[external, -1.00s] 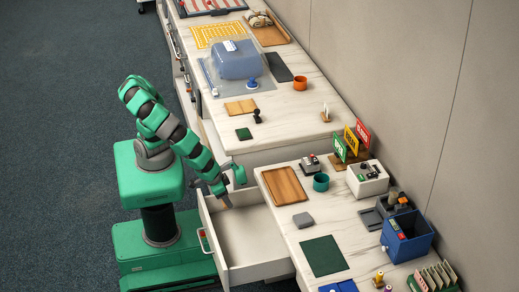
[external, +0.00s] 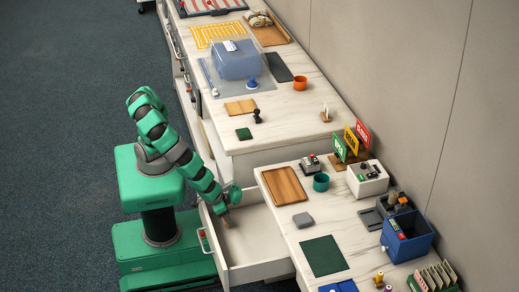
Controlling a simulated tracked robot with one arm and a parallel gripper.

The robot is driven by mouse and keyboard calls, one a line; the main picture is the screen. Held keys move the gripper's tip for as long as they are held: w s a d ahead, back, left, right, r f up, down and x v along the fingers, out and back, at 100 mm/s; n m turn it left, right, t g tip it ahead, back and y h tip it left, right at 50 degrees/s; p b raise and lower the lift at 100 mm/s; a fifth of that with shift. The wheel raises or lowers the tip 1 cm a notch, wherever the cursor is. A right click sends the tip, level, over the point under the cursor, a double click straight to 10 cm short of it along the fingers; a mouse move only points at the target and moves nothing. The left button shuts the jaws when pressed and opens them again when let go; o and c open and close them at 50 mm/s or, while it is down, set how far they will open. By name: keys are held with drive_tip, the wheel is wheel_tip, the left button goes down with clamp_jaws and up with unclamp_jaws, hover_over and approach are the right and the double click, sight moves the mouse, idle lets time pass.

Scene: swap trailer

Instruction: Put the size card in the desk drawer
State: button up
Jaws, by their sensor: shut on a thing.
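The desk drawer (external: 262,240) is pulled open below the white desk's left side, and its pale floor looks bare. My gripper (external: 229,220) is inside the drawer's outline at its upper left, pointing down. It is shut on a small brownish thing at its fingertips, which I take to be the size card; it is too small and too covered by the fingers to make out clearly. I cannot tell whether the held thing touches the drawer floor.
On the desk above the drawer are a wooden tray (external: 284,186), a grey block (external: 303,220), a green mat (external: 323,256), a teal cup (external: 321,182) and a blue bin (external: 407,240). The drawer's middle and right are free.

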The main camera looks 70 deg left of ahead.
drive_tip(key=shift+f, duration=1.2)
drive_tip(key=shift+f+b, duration=0.1)
drive_tip(key=shift+b, duration=0.2)
drive_tip(key=o, duration=1)
drive_tip(key=shift+o, duration=0.2)
drive_tip(key=p+v, duration=0.3)
drive_tip(key=v, duration=0.9)
drive_tip(key=shift+p, duration=0.3)
